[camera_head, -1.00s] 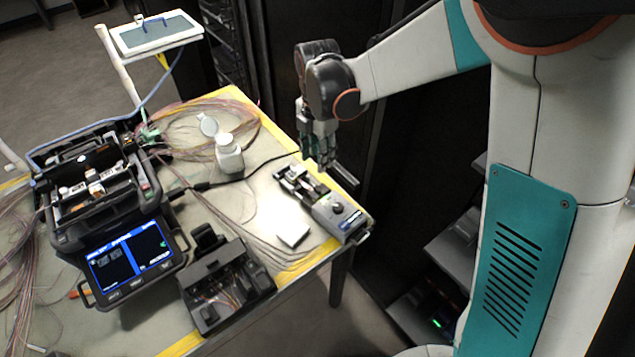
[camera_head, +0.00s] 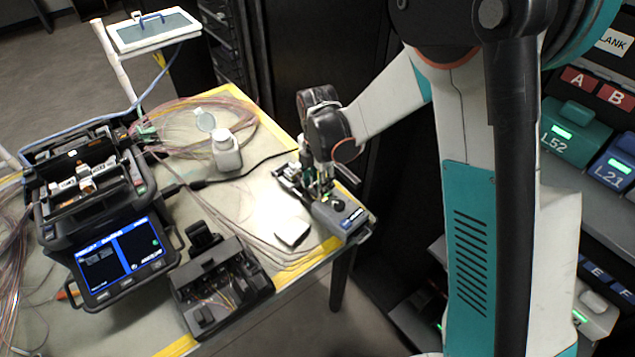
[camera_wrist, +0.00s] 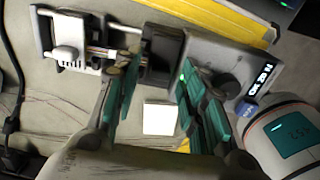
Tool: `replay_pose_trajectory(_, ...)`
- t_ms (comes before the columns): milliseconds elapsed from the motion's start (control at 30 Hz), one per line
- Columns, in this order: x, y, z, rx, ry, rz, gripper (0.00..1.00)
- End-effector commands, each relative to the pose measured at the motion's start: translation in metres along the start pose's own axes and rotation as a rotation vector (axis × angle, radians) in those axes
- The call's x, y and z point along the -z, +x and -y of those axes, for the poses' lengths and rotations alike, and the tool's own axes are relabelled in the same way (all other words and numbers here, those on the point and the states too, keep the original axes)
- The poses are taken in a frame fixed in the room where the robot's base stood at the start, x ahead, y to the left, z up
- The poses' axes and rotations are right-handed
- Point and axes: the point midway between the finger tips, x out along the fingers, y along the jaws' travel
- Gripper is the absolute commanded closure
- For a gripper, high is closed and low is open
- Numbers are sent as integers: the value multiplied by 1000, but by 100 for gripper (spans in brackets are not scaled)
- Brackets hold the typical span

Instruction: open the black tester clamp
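The tester is a grey box (camera_head: 342,215) with a dark round knob, near the right edge of the table; its grey body (camera_wrist: 205,65) also shows in the wrist view. The black clamp (camera_wrist: 163,55) sits beside that body in the wrist view and looks shut, though the fingers are close to it. To its left is a metal fixture with a white block (camera_wrist: 68,57). My gripper (camera_head: 318,190) is low over the tester in the head view.
A small white card (camera_wrist: 159,118) lies beside the tester. The fusion splicer (camera_head: 120,260) stands at the left, with a black open case (camera_head: 222,283) in front. A white bottle (camera_head: 226,152) and loose fibres lie behind.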

Motion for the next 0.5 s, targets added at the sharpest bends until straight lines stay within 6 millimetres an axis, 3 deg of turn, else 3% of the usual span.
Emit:
replay_pose_trajectory(100, 0, 0, 0, 0, 0, 0, 64)
replay_pose_trajectory(267, 0, 0, 0, 0, 0, 0, 100)
replay_pose_trajectory(500, 0, -1, 0, 0, 0, -4, 100)
